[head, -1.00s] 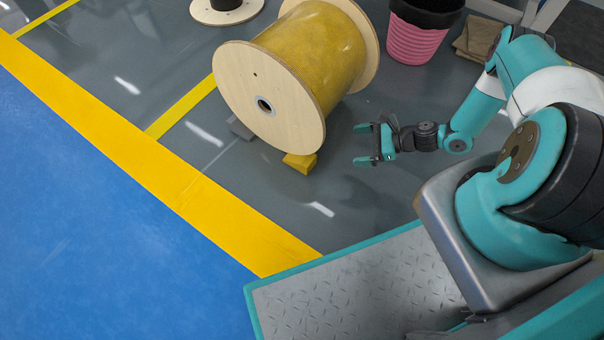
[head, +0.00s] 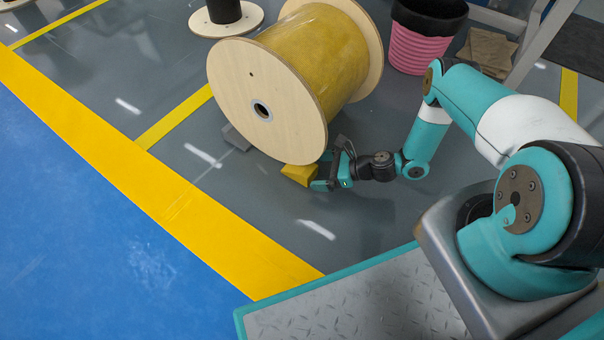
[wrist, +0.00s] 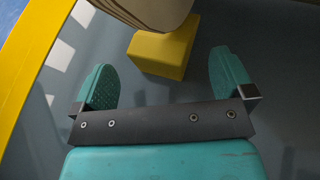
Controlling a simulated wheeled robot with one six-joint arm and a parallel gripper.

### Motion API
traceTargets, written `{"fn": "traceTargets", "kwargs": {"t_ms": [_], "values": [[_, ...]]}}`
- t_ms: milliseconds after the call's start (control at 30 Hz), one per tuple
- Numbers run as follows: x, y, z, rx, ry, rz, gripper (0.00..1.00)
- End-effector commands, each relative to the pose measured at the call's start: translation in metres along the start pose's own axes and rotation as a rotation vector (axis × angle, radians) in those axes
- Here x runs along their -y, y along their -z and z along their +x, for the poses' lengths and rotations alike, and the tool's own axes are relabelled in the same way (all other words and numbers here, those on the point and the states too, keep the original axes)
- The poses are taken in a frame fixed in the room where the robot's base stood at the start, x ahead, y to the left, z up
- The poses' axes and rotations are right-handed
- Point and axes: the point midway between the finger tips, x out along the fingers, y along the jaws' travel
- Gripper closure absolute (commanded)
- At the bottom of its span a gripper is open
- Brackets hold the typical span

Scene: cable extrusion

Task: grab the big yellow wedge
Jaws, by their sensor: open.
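The yellow wedge (head: 298,174) lies on the grey floor against the lower edge of a big cable drum (head: 262,104). In the wrist view the wedge (wrist: 160,55) is ahead of my gripper, in line with the gap between the fingers, with its top partly hidden by the drum's rim. My gripper (head: 322,172) is low by the floor, just right of the wedge. In the wrist view my gripper (wrist: 168,80) has its two teal fingers wide apart with nothing between them; the wedge is just beyond the fingertips.
A grey block (head: 236,137) sits at the drum's left underside. A smaller spool (head: 226,16) stands behind, and a pink bin (head: 422,38) stands at the back right near brown cloths or sheets (head: 487,50). The floor in front of the wedge is clear up to a yellow line (head: 180,205).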

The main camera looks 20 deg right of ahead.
Motion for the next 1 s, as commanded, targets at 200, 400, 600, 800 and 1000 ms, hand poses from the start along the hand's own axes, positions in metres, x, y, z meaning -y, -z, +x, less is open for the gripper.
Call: {"fn": "traceTargets", "kwargs": {"t_ms": [200, 400, 600, 800, 1000], "values": [[0.003, 0.005, 0.032, 0.0, -0.005, -0.004, 0.0], [0.003, 0.001, 0.048, 0.0, -0.002, -0.002, 0.0], [0.003, -0.001, 0.048, 0.0, -0.002, -0.001, 0.0], [0.003, -0.001, 0.048, 0.0, -0.002, -0.001, 0.44], [0.003, -0.001, 0.048, 0.001, -0.002, -0.001, 0.48]]}}
